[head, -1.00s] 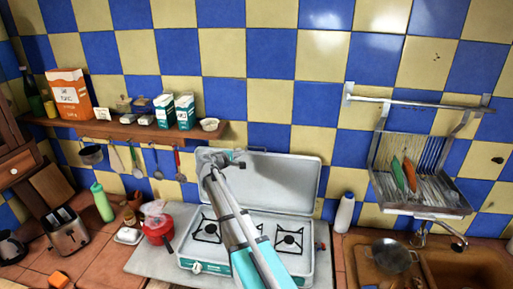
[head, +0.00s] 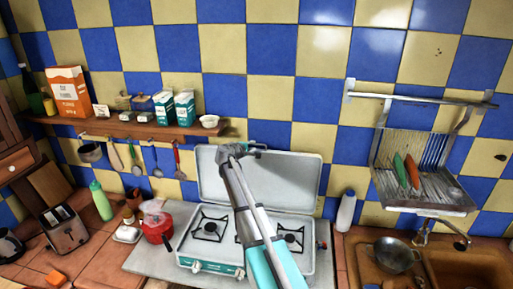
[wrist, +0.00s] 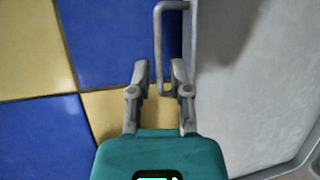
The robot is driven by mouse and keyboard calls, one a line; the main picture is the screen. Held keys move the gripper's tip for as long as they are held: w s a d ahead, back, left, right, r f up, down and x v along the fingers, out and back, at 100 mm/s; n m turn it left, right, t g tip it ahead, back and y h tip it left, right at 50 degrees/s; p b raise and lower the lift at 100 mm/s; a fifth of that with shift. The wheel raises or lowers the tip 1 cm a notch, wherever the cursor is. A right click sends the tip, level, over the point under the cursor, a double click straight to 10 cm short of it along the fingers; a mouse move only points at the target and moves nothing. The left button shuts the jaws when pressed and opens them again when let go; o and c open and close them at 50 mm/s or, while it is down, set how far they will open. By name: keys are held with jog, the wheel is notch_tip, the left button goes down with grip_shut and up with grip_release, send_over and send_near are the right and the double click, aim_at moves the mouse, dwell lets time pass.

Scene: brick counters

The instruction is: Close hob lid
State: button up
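The grey hob lid (head: 292,175) stands raised behind the white hob (head: 310,262), near the tiled wall. In the wrist view the lid (wrist: 245,90) fills the right side, with its U-shaped metal handle (wrist: 158,40) sticking out to the left. My gripper (head: 250,147) is at the lid's top edge, by the handle. In the wrist view my gripper (wrist: 160,68) is open, its two fingers apart with the handle's bar appearing between them. I cannot tell whether either finger touches it. My arm hides part of the lid and the hob's middle.
A shelf (head: 150,130) with boxes and hanging utensils is on the wall to the left. A red pot (head: 157,228) stands left of the hob, a white bottle (head: 346,210) right of it. A dish rack (head: 425,185) hangs above the sink (head: 460,270).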

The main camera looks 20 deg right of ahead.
jog(key=shift+x, duration=1.75)
grip_shut()
